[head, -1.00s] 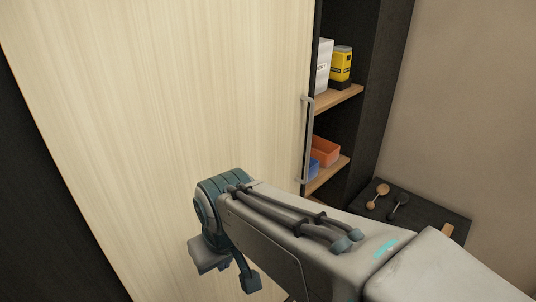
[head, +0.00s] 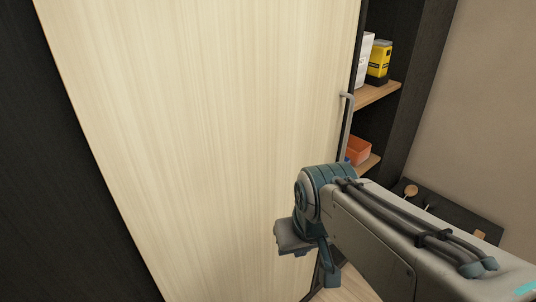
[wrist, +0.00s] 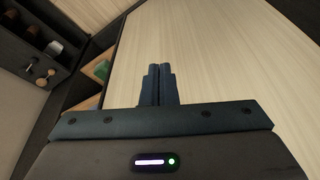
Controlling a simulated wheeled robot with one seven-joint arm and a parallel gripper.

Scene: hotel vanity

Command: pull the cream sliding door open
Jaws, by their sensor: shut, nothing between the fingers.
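The cream sliding door (head: 210,120) fills the middle of the head view, with pale wood grain. Its grey bar handle (head: 347,128) is upright near the door's right edge; its lower end is hidden behind my arm. Right of that edge, part of the shelving is uncovered. My gripper (wrist: 158,84) is shut and empty, its dark fingers together in front of the cream door (wrist: 220,50) in the wrist view. In the head view my wrist is in front of the door, below and left of the handle, and the fingertips are hidden. I see no grip on the handle.
The shelves hold a yellow and black container (head: 379,64), a white box (head: 365,60) and an orange bin (head: 358,150). A green item (wrist: 101,70) shows in the wrist view. A dark surface with round-headed tools (head: 411,191) is at lower right. A dark panel (head: 50,180) stands left.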

